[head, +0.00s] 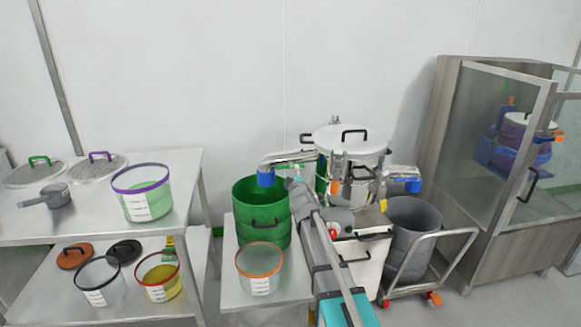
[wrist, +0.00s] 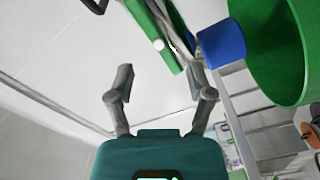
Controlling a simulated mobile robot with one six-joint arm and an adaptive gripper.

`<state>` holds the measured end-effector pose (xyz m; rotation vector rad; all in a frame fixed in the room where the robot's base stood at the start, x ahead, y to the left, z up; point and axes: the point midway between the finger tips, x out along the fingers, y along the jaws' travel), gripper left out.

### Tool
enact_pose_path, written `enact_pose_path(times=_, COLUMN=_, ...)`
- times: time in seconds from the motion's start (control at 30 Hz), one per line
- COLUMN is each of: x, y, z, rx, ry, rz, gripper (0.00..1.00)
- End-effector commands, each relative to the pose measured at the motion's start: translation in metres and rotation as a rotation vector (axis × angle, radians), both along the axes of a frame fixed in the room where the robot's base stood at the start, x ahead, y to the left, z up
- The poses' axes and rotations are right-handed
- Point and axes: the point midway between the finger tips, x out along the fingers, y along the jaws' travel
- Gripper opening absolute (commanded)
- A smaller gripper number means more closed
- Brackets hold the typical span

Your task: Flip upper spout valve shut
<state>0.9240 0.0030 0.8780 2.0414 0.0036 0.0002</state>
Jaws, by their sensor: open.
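The sifting machine (head: 350,146) has a white lid and spouts on both sides. The higher, left spout (head: 283,158) ends in a blue outlet (head: 265,178) over the green bin (head: 262,212). The blue outlet also shows in the wrist view (wrist: 222,44). A green bar with a white round knob (wrist: 157,35) lies just beyond my fingers there; I cannot tell for certain whether it is the valve lever. My gripper (wrist: 160,84) is open and empty, its fingers apart below the bar. In the head view, my gripper's tip (head: 296,184) is just below the left spout, partly hidden.
The lower right spout (head: 405,180) ends over a grey bin (head: 413,225) on a trolley. A clear tub with an orange rim (head: 260,268) stands in front of the green bin. A steel shelf table (head: 85,220) is at left, a glass cabinet (head: 500,150) at right.

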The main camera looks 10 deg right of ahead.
Motion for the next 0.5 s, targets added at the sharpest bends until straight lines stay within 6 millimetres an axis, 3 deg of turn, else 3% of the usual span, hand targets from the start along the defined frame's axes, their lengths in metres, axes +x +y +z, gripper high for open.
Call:
enact_pose_path(times=0.2, x=0.038, y=0.0, z=0.0, rx=0.001, ry=0.0, rz=0.0, gripper=0.68)
enact_pose_path(times=0.5, x=0.069, y=-0.001, z=0.0, rx=0.0, ry=0.0, rz=-0.001, gripper=0.68)
